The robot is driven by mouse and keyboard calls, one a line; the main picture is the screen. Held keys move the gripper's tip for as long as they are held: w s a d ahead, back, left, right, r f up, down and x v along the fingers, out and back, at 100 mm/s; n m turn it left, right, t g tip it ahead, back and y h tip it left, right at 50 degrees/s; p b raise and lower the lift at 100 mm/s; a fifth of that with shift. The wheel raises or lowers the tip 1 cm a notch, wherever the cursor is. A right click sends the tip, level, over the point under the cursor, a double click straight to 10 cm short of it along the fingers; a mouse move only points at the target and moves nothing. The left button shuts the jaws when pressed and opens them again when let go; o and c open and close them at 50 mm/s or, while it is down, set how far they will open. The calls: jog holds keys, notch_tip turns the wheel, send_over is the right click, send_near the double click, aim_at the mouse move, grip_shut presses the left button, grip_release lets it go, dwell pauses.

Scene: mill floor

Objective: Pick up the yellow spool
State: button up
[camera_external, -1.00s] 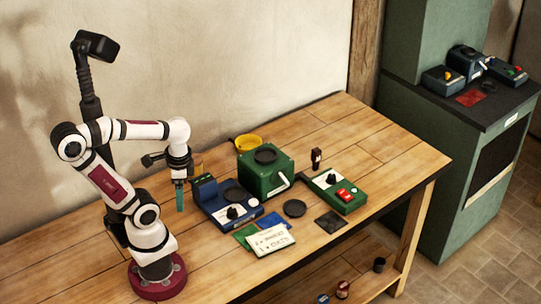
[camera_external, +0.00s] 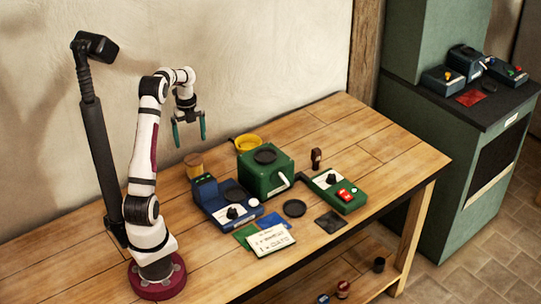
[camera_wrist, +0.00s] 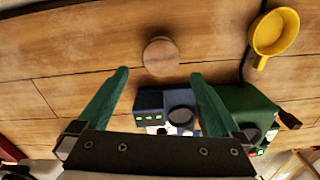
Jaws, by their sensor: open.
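No thing in view is clearly a spool. A round tan wooden piece (camera_external: 194,160) stands behind the blue device and shows just beyond my fingertips in the wrist view (camera_wrist: 161,56). My gripper (camera_external: 189,134) has two green fingers spread apart, pointing down and empty. It hangs above the wooden piece, left of the yellow dish, and also shows in the wrist view (camera_wrist: 159,74).
A blue device (camera_external: 218,208) with a dark round plate, a green box (camera_external: 266,178) with a crank, and a green control panel (camera_external: 338,192) stand on the table. Cards (camera_external: 270,241) lie in front. The table's right end is clear.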

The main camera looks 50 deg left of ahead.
aim_at(195, 170)
notch_tip(195, 170, down, 14)
jog(key=shift+w+f, duration=0.1)
jog(key=shift+f, duration=0.15)
jog(key=shift+r, duration=0.15)
jog(key=c, duration=1.3)
